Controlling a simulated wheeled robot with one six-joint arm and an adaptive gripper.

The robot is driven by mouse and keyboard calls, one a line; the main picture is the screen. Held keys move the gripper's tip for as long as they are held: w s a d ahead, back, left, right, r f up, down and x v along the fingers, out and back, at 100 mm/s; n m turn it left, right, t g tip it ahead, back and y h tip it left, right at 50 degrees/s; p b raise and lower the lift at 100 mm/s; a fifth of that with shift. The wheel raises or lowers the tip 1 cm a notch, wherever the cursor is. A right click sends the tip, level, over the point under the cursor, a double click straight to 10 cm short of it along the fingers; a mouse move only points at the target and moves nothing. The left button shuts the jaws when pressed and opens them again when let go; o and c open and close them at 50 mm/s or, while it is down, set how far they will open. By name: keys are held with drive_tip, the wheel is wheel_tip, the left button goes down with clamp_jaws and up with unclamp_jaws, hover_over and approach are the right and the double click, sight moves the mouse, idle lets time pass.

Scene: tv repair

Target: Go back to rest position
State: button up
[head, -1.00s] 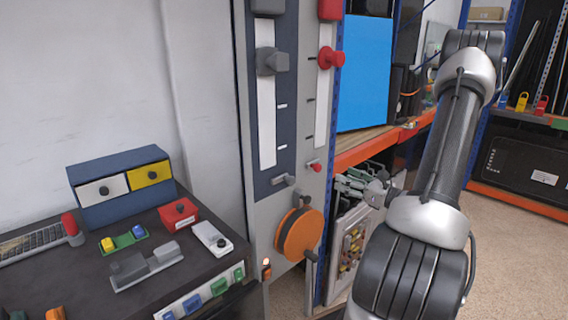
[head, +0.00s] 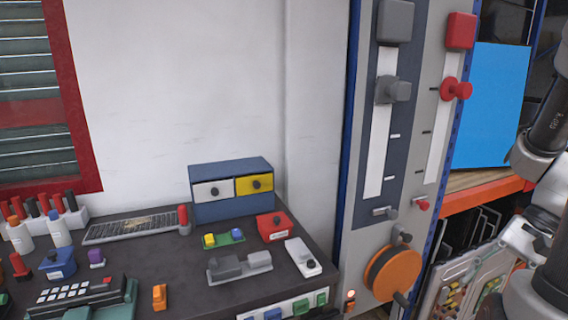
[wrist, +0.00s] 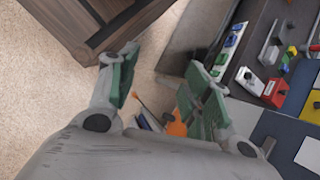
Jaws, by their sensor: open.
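My gripper (wrist: 160,95) shows in the wrist view with its two green-padded fingers spread apart and nothing held between them. Past the fingers lie the floor and, beyond the right finger, the edge of the workbench. In the head view only part of my arm shows at the right edge, and the gripper itself is out of that view.
A dark workbench (head: 190,270) carries a blue drawer box (head: 232,210), a red box (head: 273,227) and small parts. A panel (head: 415,130) with sliders and an orange wheel (head: 393,273) stands right of it. In the wrist view, a brown wooden piece (wrist: 75,25) is at top left, with bare floor (wrist: 40,100) below.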

drive_tip(key=a+r+n+t+h, duration=0.2)
drive_tip(key=r+n+h, duration=0.1)
drive_tip(key=r+n, duration=0.2)
drive_tip(key=w+a+r+n+t+h, duration=0.1)
drive_tip(key=a+r+n+t+h, duration=0.1)
drive_tip(key=r+n, duration=0.3)
wheel_tip(320, 180, up, 5)
drive_tip(key=shift+w+a+f+n+t+h, duration=0.2)
drive_tip(key=shift+n+t+h, duration=0.2)
drive_tip(key=shift+t, duration=0.2)
idle(1.0)
